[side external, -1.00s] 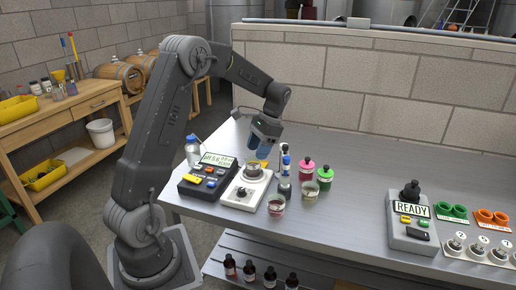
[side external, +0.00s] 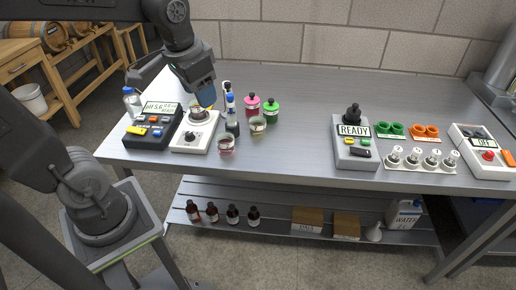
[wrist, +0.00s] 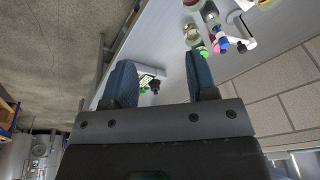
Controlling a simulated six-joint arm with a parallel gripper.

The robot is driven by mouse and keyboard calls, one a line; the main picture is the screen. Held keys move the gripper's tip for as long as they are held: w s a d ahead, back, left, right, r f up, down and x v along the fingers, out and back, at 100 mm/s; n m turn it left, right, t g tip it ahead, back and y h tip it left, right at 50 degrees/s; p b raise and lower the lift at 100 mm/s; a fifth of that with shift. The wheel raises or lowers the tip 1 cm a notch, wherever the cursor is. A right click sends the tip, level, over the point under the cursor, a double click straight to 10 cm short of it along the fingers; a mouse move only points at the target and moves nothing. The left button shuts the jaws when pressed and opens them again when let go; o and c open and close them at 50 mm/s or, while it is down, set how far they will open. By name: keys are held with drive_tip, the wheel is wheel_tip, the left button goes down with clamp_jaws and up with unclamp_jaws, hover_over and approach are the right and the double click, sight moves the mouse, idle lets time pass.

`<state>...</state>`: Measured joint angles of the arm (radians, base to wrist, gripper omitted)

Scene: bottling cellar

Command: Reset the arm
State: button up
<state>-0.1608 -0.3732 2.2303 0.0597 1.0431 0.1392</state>
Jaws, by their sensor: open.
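My gripper (side external: 205,98) is over the left part of the steel bench, with its blue fingers pointing down. In the wrist view the two blue fingers (wrist: 158,65) stand apart with nothing held between them. Below it in the side view is a white stirrer unit (side external: 187,141) with a black knob and a small vessel (side external: 199,112) on top. The fingertips are close to this vessel; I cannot tell whether they touch it.
A dark pH meter (side external: 150,134) stands left of the stirrer. Beakers (side external: 227,145), a pink-capped bottle (side external: 252,107) and a green-capped bottle (side external: 271,112) stand right. The bench middle is clear up to a READY device (side external: 355,148).

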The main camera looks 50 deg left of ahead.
drive_tip(key=s+d+t+h, duration=0.1)
drive_tip(key=s+d+t, duration=0.2)
drive_tip(key=s+d, duration=0.2)
drive_tip(key=shift+s+f, duration=0.15)
drive_tip(key=shift+s, duration=0.6)
